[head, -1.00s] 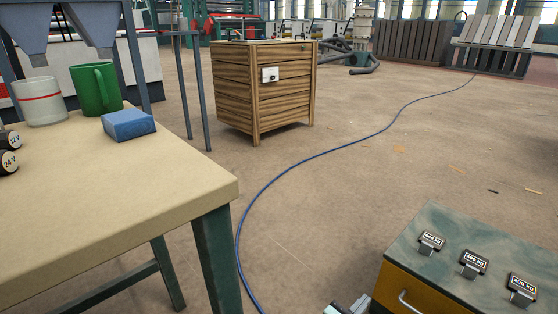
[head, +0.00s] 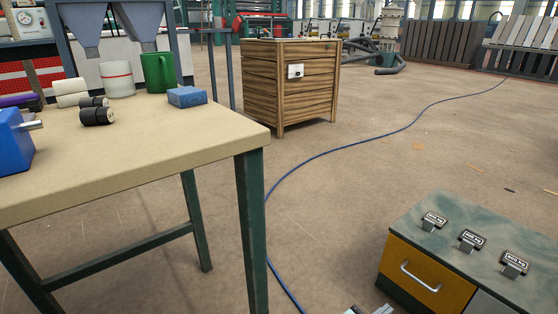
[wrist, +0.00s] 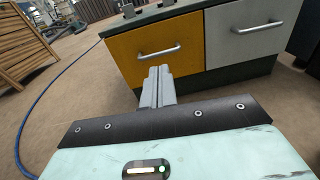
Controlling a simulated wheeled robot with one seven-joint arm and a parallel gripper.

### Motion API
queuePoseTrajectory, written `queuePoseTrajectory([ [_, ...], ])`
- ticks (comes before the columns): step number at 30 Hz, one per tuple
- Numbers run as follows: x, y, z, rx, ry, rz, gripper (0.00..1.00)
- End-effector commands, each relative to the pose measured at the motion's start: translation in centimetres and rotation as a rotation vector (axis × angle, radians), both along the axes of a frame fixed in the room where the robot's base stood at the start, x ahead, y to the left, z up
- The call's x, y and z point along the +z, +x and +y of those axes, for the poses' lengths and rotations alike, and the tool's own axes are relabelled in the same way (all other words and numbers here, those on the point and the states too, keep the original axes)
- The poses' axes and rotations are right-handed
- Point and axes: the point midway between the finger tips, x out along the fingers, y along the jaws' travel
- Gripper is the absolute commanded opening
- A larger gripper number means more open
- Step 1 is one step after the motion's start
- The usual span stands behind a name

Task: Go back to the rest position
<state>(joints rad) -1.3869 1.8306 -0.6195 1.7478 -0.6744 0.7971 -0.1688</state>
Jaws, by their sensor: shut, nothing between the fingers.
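My gripper (wrist: 158,84) is in the middle of the wrist view, its two grey fingers together with nothing between them. It is in front of the drawer cabinet and below the orange drawer's handle in the picture. A small part of my gripper (head: 372,310) shows at the bottom edge of the head view, left of the cabinet. The cabinet (head: 440,215) has a green-grey top, an orange drawer (head: 420,275) and a grey drawer (wrist: 250,32). Both drawers look shut in the wrist view.
A workbench (head: 150,150) on the left holds a green mug (head: 158,72), a white cup (head: 117,79), a blue block (head: 187,96) and black cylinders (head: 97,115). A slatted wooden crate (head: 290,90) stands behind it. A blue cable (head: 340,148) crosses the open floor.

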Motion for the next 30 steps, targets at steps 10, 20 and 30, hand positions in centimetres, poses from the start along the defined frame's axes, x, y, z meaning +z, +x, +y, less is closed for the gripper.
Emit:
queuePoseTrajectory([
  [10,0.5,-2.8,0.4,-0.161,0.147,0.010,0.00],
  [20,2.7,-7.8,3.1,-0.458,0.429,0.028,0.00],
  [30,10.3,-13.0,9.6,-0.836,0.850,0.038,0.00],
])
